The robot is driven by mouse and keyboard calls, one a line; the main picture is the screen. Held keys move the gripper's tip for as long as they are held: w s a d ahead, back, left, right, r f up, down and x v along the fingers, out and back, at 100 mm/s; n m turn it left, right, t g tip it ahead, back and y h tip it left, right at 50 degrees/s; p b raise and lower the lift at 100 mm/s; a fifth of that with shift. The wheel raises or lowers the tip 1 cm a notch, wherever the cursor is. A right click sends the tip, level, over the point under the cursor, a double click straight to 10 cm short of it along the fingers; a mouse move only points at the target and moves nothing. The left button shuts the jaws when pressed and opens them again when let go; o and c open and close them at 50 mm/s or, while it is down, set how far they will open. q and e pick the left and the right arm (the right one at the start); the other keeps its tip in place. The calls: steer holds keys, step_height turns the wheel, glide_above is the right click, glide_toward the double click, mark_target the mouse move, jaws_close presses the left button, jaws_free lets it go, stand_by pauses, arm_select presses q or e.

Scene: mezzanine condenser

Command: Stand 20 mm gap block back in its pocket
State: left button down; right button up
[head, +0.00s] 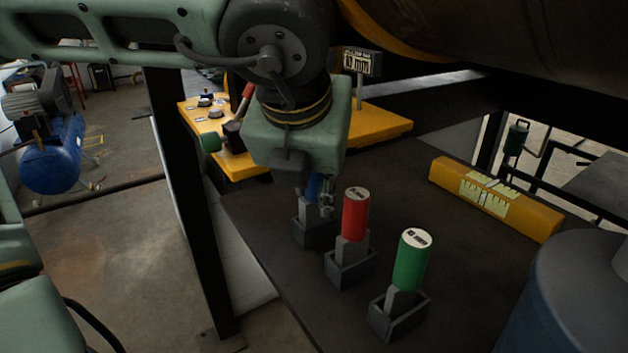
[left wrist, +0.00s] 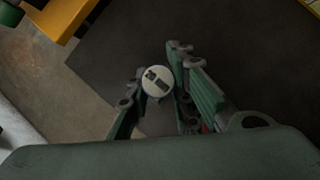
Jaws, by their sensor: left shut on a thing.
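A gap block with a blue handle (head: 313,188) and grey foot stands upright under my left gripper (head: 318,196) in the head view. My left gripper is shut on its handle. In the left wrist view its round white cap (left wrist: 157,81), with dark print, shows between the fingers (left wrist: 158,92). The foot is at the leftmost grey pocket (head: 314,233); I cannot tell whether it is fully seated. A red-handled block (head: 355,214) and a green-handled block (head: 412,260) stand in the neighbouring pockets. My right gripper is not in view.
The dark bench top (head: 300,292) carries the row of pockets. A yellow level-like bar (head: 494,199) lies at the right. A yellow plate with a gauge display (head: 362,62) and red lever is behind my gripper. A blue-grey cylinder (head: 575,295) stands at front right; a dark post (head: 190,200) at left.

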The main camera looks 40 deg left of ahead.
arm_select(q)
steer(key=shift+f, duration=0.15)
steer(key=c, duration=1.5)
jaws_free()
steer(key=shift+s, duration=0.1)
steer(key=v, duration=1.2)
